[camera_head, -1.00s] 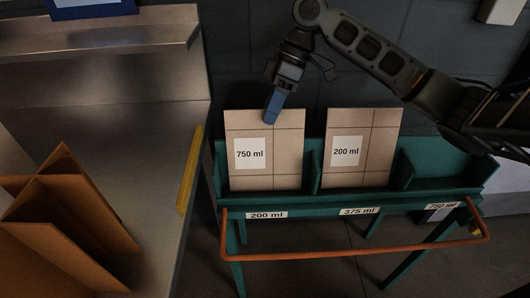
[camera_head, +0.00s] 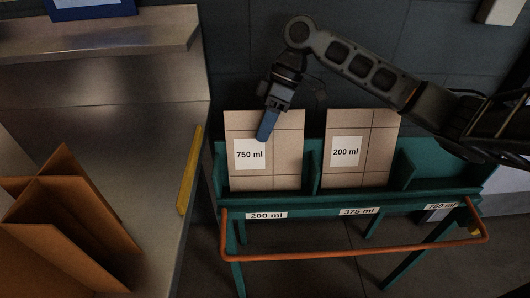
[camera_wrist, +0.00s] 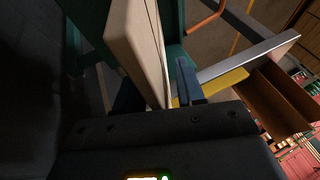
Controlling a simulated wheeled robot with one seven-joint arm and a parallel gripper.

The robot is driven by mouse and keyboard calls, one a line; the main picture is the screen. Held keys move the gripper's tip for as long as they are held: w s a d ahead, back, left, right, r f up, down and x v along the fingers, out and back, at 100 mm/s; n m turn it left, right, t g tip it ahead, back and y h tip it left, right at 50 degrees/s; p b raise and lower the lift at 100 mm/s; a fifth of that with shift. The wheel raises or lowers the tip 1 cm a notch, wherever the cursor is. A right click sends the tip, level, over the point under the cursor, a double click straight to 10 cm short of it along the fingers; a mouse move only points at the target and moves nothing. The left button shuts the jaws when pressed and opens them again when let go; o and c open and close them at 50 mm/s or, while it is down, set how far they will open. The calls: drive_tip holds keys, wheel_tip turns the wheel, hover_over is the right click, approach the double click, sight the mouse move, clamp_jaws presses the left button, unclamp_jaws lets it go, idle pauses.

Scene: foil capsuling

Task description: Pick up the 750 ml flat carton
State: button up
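The 750 ml flat carton (camera_head: 285,152) is a tan sheet with a white "750 ml" label. It stands upright in the left slot of the green rack (camera_head: 352,200), above the rack's "200 ml" label. My gripper (camera_head: 266,126) points down over the carton's top edge, with a blue finger in front of its face, just above the label. In the wrist view, the carton (camera_wrist: 136,42) reaches in between my two spread fingers (camera_wrist: 158,88). The gripper looks open around it; whether either finger touches it is unclear. The other finger is hidden in the head view.
The 200 ml flat carton (camera_head: 376,135) stands in the middle slot, close on the right. The right slot is empty. An orange rail (camera_head: 350,255) runs along the rack's front. A metal counter (camera_head: 120,130) with folded brown cardboard (camera_head: 60,235) is on the left.

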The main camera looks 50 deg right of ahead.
idle(0.3)
clamp_jaws()
idle(0.5)
